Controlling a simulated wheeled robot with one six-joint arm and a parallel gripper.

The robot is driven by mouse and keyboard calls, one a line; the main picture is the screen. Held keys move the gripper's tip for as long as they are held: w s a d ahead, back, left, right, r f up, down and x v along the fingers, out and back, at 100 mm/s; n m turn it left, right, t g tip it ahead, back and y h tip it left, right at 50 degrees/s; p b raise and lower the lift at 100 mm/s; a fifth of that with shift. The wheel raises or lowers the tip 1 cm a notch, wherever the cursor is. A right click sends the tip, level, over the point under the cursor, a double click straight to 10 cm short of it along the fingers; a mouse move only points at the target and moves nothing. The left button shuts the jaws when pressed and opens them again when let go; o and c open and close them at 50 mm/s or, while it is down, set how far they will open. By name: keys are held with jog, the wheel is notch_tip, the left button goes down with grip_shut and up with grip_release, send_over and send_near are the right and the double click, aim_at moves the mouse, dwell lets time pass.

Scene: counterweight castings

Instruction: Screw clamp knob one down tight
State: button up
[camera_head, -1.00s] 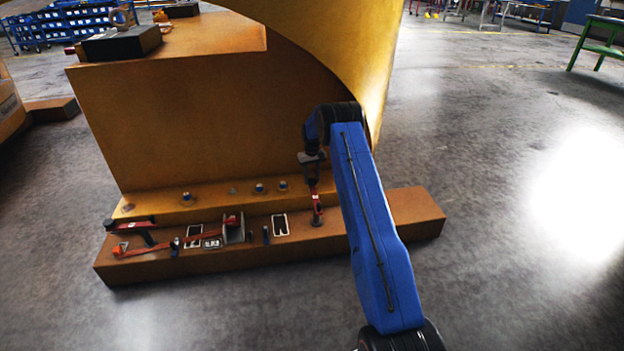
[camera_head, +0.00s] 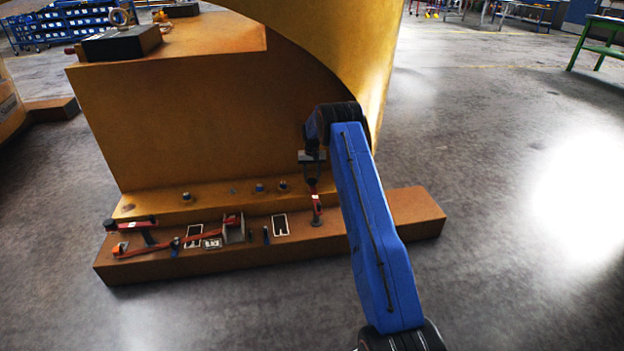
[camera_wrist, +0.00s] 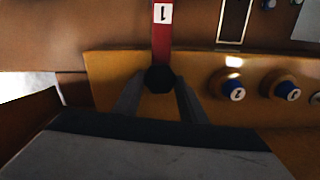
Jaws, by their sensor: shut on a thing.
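A red clamp arm (camera_wrist: 163,35) with a white label reading 1 shows upside down at the top of the wrist view. Its black hexagonal knob, clamp knob one (camera_wrist: 160,79), sits at the arm's near end. My gripper (camera_wrist: 159,88) is shut on this knob, one finger on each side. In the head view my gripper (camera_head: 312,182) points down at the top of the red clamp (camera_head: 317,207), which stands on the brown base ledge. The knob is too small there to make out clearly between the fingers. How tight it sits cannot be told.
Blue-topped numbered studs (camera_wrist: 234,91) stand on the yellow ledge beside the knob. The large yellow casting (camera_head: 210,130) rises close behind my gripper. Another red-handled clamp (camera_head: 131,224), a grey bracket (camera_head: 233,232) and a framed slot (camera_head: 280,225) lie left on the base.

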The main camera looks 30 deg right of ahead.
aim_at(312, 180)
jog(key=o, duration=1.1)
jog(key=shift+r, duration=0.2)
notch_tip(312, 180, up, 17)
jog(key=shift+r, duration=0.1)
